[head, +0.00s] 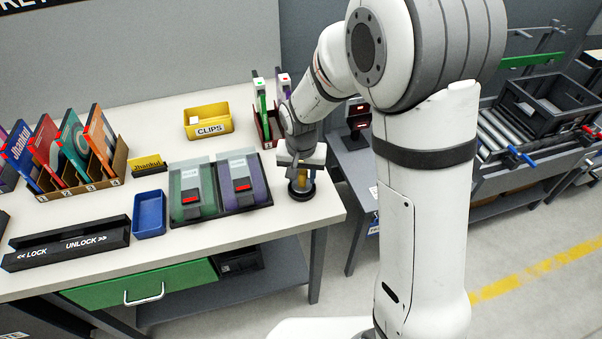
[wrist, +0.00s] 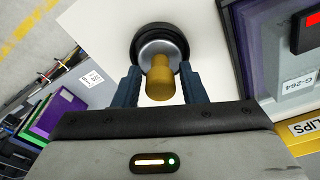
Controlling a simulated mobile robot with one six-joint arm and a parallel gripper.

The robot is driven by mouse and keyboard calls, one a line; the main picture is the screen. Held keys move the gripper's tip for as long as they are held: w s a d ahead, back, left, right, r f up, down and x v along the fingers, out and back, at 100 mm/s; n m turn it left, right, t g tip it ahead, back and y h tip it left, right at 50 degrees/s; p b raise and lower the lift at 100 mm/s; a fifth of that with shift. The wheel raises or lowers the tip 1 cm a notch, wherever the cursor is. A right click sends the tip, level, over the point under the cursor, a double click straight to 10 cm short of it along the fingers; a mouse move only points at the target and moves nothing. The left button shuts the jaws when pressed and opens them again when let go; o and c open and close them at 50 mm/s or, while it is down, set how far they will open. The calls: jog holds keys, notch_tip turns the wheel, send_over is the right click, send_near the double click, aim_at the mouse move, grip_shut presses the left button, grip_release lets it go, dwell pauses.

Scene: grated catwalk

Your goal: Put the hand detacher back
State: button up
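A round device with a brass knob, a silver collar and a black base, which looks like the hand detacher (head: 300,191), stands at the right end of the white table. It also shows in the wrist view (wrist: 160,82), with the knob pointing toward my gripper. My gripper (head: 301,168) is directly above it. In the wrist view, the two blue-grey fingers (wrist: 160,88) are on either side of the knob, with a small gap visible on each side. The gripper looks open. The base is partly hidden by the knob and fingers.
Left of the device is a black tray with green and purple cases (head: 240,180). A blue bin (head: 149,214), a yellow CLIPS bin (head: 208,122) and a black LOCK/UNLOCK bar (head: 68,244) stand on the table. A red holder (head: 268,128) is behind my gripper. The table's right edge is close.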

aim_at(301, 190)
jog(key=shift+o, duration=1)
jog(key=shift+r, duration=0.2)
notch_tip(301, 190, up, 12)
jog(key=s, duration=0.1)
jog(key=s+d+r+n+t, duration=0.1)
jog(key=s+d+r, duration=0.2)
jog(key=s+d, duration=1.1)
jog(key=s, duration=0.4)
jog(key=shift+d+n+t, duration=0.15)
jog(key=shift+n+t, duration=0.15)
jog(key=shift+s, duration=0.1)
jog(key=shift+c, duration=0.6)
